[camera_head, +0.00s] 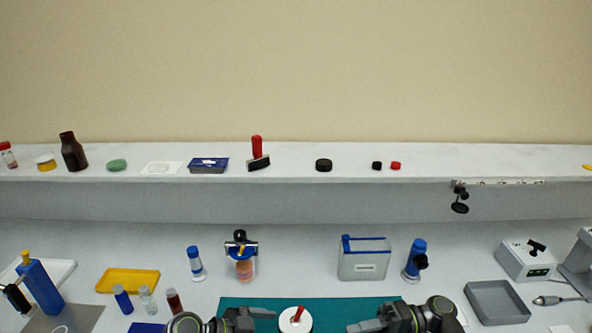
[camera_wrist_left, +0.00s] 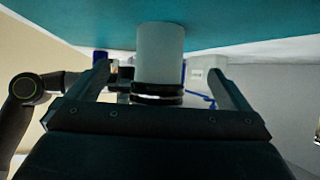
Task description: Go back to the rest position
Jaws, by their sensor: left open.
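My left gripper (camera_head: 262,314) is low in the head view, over the teal mat (camera_head: 232,302). In the left wrist view its two fingers (camera_wrist_left: 159,72) stand wide apart. A pale grey cylinder (camera_wrist_left: 160,48) with dark rings at one end shows between them; I cannot tell whether it touches a finger. My right gripper (camera_head: 360,326) is at the bottom of the head view, right of the middle; its jaw gap cannot be made out. A white round piece with a red handle (camera_head: 296,320) stands on the mat between the two grippers.
Behind the mat stand a jar with an orange band (camera_head: 244,266), a clear blue-rimmed box (camera_head: 364,260) and a blue-capped bottle (camera_head: 415,262). A yellow tray (camera_head: 130,281) is left, a grey tray (camera_head: 497,302) right. A shelf (camera_head: 430,170) with small items runs above.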

